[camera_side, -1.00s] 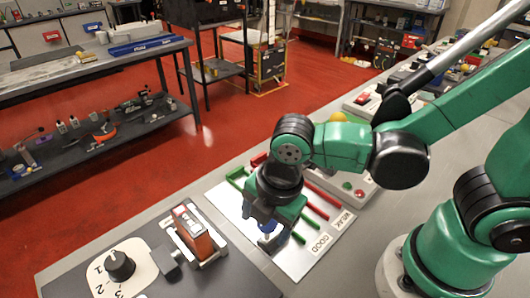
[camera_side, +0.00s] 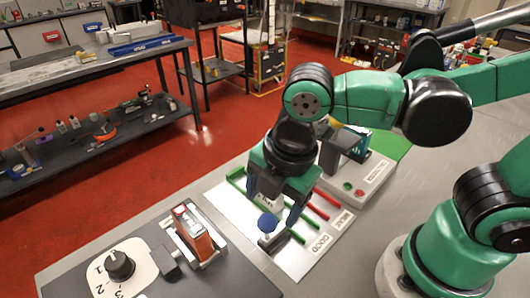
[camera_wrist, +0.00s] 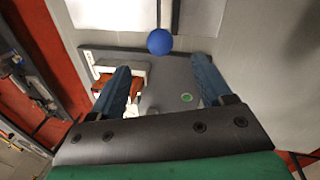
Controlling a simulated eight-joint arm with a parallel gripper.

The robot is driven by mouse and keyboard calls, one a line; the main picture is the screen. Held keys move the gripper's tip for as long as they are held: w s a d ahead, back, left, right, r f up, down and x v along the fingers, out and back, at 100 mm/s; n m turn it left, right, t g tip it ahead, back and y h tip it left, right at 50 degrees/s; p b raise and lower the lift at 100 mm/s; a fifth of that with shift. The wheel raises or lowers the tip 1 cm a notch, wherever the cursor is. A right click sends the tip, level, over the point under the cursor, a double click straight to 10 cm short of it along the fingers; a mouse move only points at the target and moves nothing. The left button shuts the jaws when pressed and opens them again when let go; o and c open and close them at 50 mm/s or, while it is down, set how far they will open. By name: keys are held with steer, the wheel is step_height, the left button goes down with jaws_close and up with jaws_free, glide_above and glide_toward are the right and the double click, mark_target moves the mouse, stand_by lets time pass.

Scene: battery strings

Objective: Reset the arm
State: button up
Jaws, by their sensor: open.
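My gripper (camera_side: 271,208) is open above the white board, its two fingers spread and pointing down. It also shows in the wrist view (camera_wrist: 161,70), with two blue-grey fingers apart and nothing between the tips. A round blue knob (camera_side: 267,223) on a small dark base stands on the board, just below and between the fingers. In the wrist view the blue knob (camera_wrist: 160,41) lies a little beyond the fingertips, with a thin dark line behind it. I cannot tell whether a finger touches it.
The white board (camera_side: 304,262) carries green and red rails and GOOD and WEAK labels. A dial (camera_side: 119,264) and an orange block in a white holder (camera_side: 193,232) sit at the front left. A tester with buttons (camera_side: 362,182) stands behind the board. Bare grey table lies to the right.

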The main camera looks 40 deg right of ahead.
steer(key=w+d+r+m+t, duration=0.1)
steer(key=w+d+m+t, duration=0.1)
steer(key=d+m, duration=0.4)
steer(key=w+d+r+m+t, duration=0.1)
steer(key=d+m, duration=0.5)
steer(key=m, duration=0.8)
steer(key=shift+w+r+t, duration=0.2)
steer(key=shift+w+t, duration=0.65)
steer(key=shift+t, duration=0.15)
